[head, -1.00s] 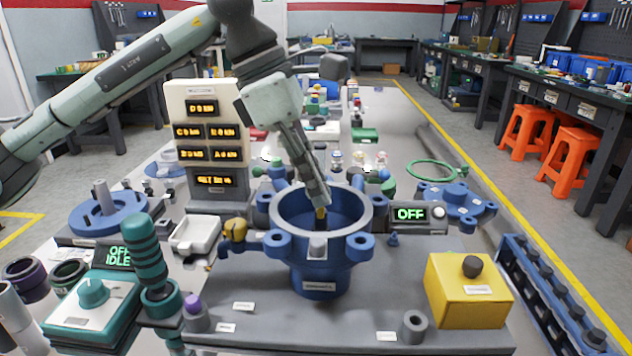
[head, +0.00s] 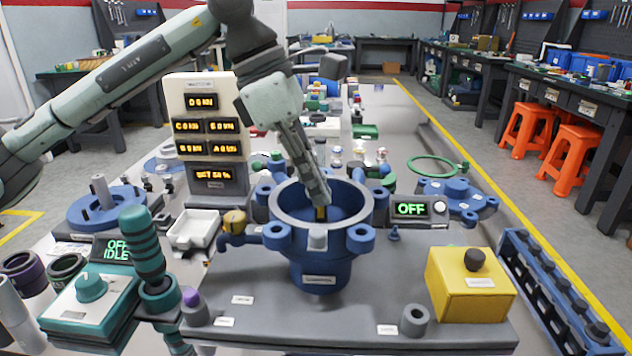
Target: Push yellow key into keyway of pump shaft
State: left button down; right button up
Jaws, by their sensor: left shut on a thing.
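The blue pump housing (head: 320,272) stands on the grey bench plate, its round bowl open at the top. My left gripper (head: 320,203) points down into the bowl, shut on the yellow key (head: 320,213). Only a small yellow part of the key shows below the fingertips. The keyway cannot be made out, and I cannot tell whether the key touches the shaft. My right gripper is not in view.
A yellow box with a black knob (head: 470,285) stands right of the housing. A display reading OFF (head: 410,209) is behind it. A teal ribbed handle (head: 148,245) and a white display panel (head: 205,125) stand to the left. The plate's front is mostly clear.

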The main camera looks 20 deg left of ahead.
pick_arm(q)
jog(key=shift+f+b, duration=0.3)
jog(key=shift+f, duration=0.1)
dwell(0.4)
jog(key=c, duration=1.6)
grip_release()
notch_tip(320, 180, up, 5)
jog(key=p, duration=0.3)
